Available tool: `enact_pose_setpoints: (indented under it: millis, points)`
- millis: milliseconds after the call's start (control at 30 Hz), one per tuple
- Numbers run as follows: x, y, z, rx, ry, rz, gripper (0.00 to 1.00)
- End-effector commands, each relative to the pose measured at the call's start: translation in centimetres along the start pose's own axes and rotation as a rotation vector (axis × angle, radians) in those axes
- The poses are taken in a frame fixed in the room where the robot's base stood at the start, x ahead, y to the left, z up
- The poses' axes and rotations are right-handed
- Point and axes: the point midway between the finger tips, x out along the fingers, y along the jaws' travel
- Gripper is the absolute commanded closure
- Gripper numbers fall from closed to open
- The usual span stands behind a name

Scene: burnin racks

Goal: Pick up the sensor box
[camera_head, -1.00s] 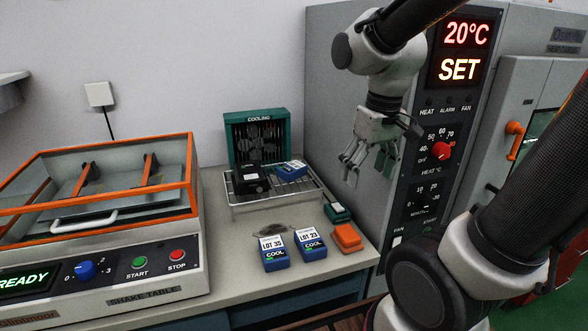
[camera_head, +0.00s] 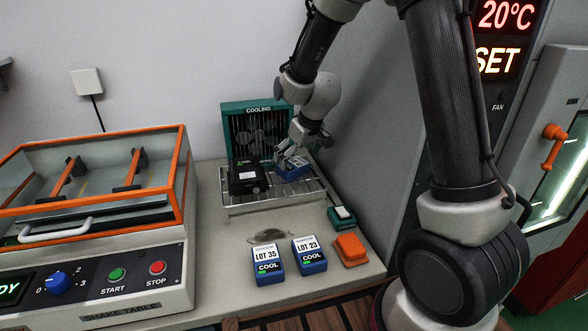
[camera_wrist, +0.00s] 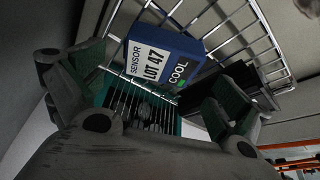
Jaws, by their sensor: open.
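The sensor box (camera_head: 293,169) is blue with a white label and lies on the wire rack in front of the cooling fan unit. In the wrist view the sensor box (camera_wrist: 160,59) shows its label, reading SENSOR LOT 47 and COOL with a green mark. My gripper (camera_head: 281,156) is at the rack, just above and beside the box in the head view. In the wrist view my gripper (camera_wrist: 150,95) has its fingers wide apart, with the box beyond and between them. Whether a finger touches the box cannot be told.
The wire rack (camera_head: 250,208) also holds a black box (camera_head: 246,177) left of the sensor box. The teal cooling unit (camera_head: 257,126) stands behind. Blue boxes LOT 35 (camera_head: 267,262) and LOT 23 (camera_head: 309,255), an orange block (camera_head: 349,250) and a green block (camera_head: 341,217) stand in front.

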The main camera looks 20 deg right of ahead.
Motion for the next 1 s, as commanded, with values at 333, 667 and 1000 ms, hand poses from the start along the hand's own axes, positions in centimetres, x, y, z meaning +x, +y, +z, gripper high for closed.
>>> enact_pose_setpoints:
  millis: [333,667,1000]
  points:
    - [4.0,-0.1,0.2,0.0,-0.002,-0.001,0.0]
    - [3.9,-0.1,0.2,0.0,-0.002,-0.001,0.29]
    - [3.9,-0.1,0.2,0.0,-0.002,-0.001,0.53]
